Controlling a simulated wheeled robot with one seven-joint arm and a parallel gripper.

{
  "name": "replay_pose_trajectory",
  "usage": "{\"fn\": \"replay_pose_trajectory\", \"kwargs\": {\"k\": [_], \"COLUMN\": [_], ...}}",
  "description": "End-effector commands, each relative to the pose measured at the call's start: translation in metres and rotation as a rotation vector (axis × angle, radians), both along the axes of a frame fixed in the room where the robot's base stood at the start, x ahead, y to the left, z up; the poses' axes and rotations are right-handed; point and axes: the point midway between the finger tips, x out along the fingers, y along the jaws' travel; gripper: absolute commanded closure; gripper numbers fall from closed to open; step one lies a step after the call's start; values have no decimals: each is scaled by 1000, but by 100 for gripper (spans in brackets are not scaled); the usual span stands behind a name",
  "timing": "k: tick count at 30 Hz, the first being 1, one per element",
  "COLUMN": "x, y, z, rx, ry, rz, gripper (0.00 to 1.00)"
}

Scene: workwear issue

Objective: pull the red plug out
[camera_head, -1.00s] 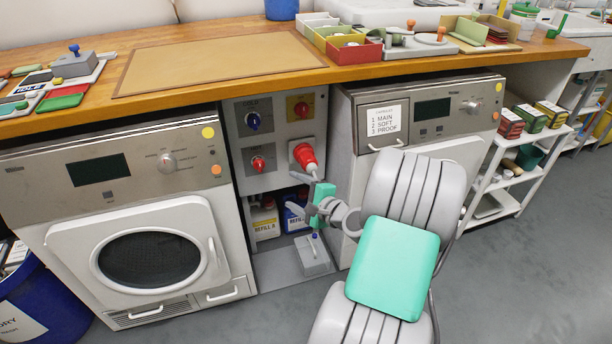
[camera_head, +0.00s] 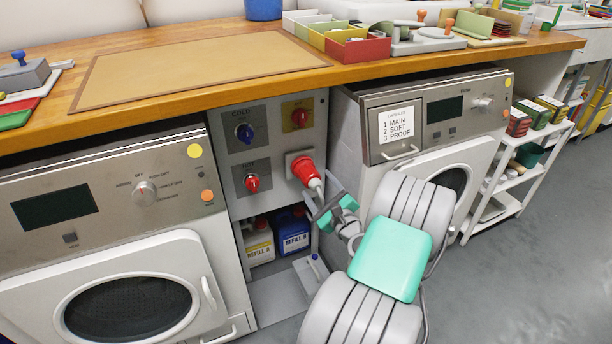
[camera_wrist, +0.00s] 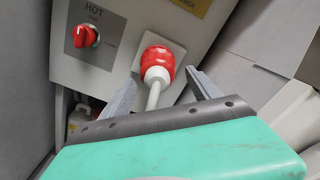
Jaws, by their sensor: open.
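The red plug (camera_head: 306,171) sits in a white square socket on the grey panel between the two machines. In the wrist view the red plug (camera_wrist: 157,61) shows a white collar and a white cable running down toward my gripper. My gripper (camera_head: 322,203) is open just below and in front of the plug. In the wrist view my gripper (camera_wrist: 163,88) has one finger on each side of the white collar and cable, with gaps on both sides. I see no contact with the plug.
A red HOT knob (camera_wrist: 86,36) is left of the plug, and a blue COLD knob (camera_head: 244,133) and a red knob on yellow (camera_head: 300,116) are above. Refill bottles (camera_head: 292,232) stand below the panel. The worktop (camera_head: 130,98) overhangs it; machines flank it.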

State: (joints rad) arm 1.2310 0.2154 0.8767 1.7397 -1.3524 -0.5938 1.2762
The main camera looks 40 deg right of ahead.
Motion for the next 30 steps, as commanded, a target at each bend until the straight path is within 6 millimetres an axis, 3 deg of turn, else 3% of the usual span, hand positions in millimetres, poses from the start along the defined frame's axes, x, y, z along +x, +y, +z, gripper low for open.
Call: {"fn": "replay_pose_trajectory", "kwargs": {"k": [3, 9, 18, 30], "x": [27, 54, 56, 56], "y": [-2, -11, -14, -15], "z": [-2, -1, 0, 0], "rx": [-4, -2, -1, -1], "ry": [-1, 0, 1, 0], "rz": [10, 8, 4, 3], "gripper": [29, 29, 29, 62]}}
